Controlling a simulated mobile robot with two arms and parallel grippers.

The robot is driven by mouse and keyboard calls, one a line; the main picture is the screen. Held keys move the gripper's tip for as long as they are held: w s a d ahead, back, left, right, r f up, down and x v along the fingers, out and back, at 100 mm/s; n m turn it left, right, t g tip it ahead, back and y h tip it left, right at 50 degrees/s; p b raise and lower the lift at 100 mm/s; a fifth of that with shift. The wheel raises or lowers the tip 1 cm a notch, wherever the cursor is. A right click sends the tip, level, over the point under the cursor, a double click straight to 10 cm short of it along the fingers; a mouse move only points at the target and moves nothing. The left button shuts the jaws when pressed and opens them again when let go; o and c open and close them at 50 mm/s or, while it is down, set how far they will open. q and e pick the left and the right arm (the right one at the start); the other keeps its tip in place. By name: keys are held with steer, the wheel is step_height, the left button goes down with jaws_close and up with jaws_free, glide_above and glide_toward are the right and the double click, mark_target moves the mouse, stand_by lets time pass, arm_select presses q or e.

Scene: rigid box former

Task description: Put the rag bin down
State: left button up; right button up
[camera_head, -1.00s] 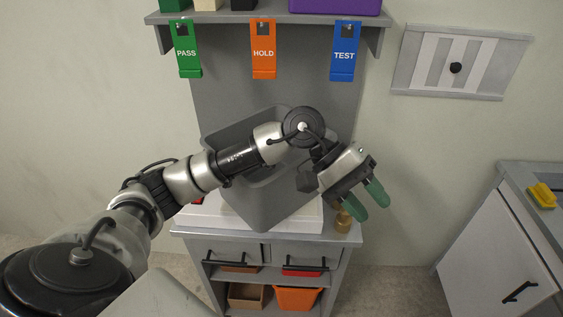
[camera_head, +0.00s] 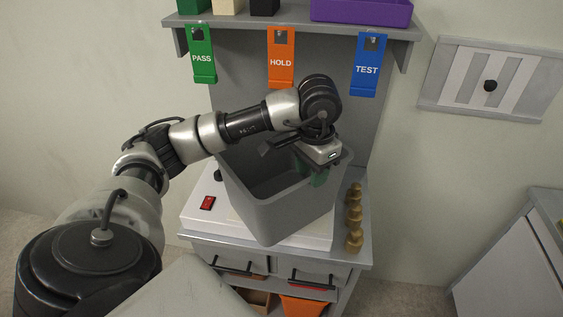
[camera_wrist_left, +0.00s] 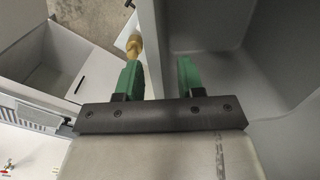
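The rag bin (camera_head: 288,215) is a large grey open tub on the white machine base (camera_head: 322,230) on the workbench. My left gripper (camera_head: 317,177) is at the bin's right-hand rim, pointing down, with its green fingers partly hidden by the gripper body. In the left wrist view, the fingers (camera_wrist_left: 161,78) are apart, with the bin wall (camera_wrist_left: 232,85) running between them: one finger is on the inner side, one on the outer. A gap shows beside the wall, so I see no firm grip. My right gripper is in neither view.
Brass-coloured knobbed pieces (camera_head: 354,220) stand right of the bin, near the bench edge. A red switch (camera_head: 208,203) is at the base's left. Above hang green PASS (camera_head: 201,60), orange HOLD (camera_head: 281,62) and blue TEST (camera_head: 367,70) tags. A white cabinet (camera_head: 515,260) stands right.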

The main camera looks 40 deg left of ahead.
mark_target(310, 190)
arm_select(q)
step_height(310, 190, down, 3)
steer(key=shift+s+f+p, duration=0.1)
steer(key=shift+f+p, duration=0.1)
steer(key=shift+p, duration=0.8)
steer(key=shift+f, duration=0.65)
jaws_close()
